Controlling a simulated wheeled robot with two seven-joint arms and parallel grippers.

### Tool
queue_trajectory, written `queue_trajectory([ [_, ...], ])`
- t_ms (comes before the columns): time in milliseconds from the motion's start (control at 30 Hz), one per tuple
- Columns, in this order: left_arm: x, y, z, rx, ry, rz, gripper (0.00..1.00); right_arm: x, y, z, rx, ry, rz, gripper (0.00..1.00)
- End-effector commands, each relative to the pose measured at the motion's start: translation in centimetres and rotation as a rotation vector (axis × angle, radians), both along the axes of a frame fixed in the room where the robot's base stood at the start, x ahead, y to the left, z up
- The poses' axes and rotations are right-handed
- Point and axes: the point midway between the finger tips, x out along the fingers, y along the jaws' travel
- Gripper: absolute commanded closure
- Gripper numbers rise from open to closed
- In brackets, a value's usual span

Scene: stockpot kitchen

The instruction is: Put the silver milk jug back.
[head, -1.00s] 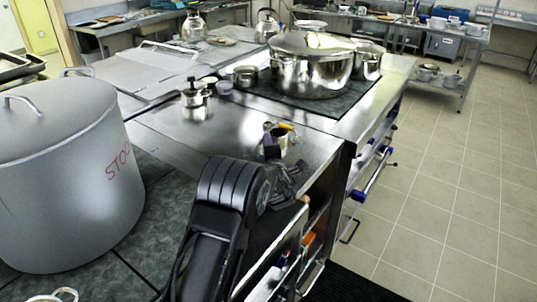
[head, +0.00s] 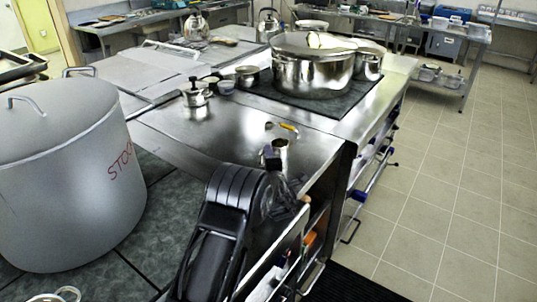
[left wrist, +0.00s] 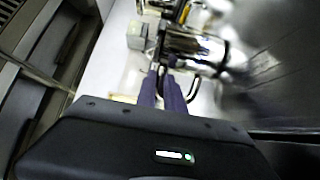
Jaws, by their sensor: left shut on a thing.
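The silver milk jug (head: 282,147) is a small metal cup in the head view, near the right front part of the steel counter (head: 235,135). My left gripper (head: 270,157) is shut on the jug's left side. I cannot tell whether the jug's base touches the counter. In the left wrist view, my left gripper's dark fingers (left wrist: 168,92) are close together against a shiny metal body (left wrist: 190,44), which looks like the jug. That view is blurred. My left arm hides the near part of the counter. My right gripper does not show.
A yellow-handled utensil (head: 289,127) lies just behind the jug. A small lidded pot (head: 196,95) stands farther left. A large grey stockpot (head: 65,175) fills the left. A big steel pot (head: 312,70) stands on the hob behind. Open shelves lie below the counter's right edge.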

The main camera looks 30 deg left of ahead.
Motion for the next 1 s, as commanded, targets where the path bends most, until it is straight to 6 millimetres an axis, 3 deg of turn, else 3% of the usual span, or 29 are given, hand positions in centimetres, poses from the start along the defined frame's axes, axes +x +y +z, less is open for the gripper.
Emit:
queue_trajectory([
  [33, 0.0, 0.0, -0.2, 0.001, -0.001, 0.000, 1.00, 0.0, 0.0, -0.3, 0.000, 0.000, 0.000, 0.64],
  [67, 0.0, 0.0, -0.2, -0.001, 0.001, 0.000, 0.86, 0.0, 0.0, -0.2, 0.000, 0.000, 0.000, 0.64],
  [300, 0.0, 0.0, -0.2, -0.001, 0.001, 0.000, 0.66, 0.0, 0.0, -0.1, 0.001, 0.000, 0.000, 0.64],
  [700, -0.3, -0.3, 0.0, -0.001, 0.001, -0.001, 0.66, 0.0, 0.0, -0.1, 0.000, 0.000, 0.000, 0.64],
  [1000, -4.1, -3.1, -0.1, -0.001, 0.002, -0.004, 0.66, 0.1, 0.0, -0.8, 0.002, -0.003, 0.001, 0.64],
])
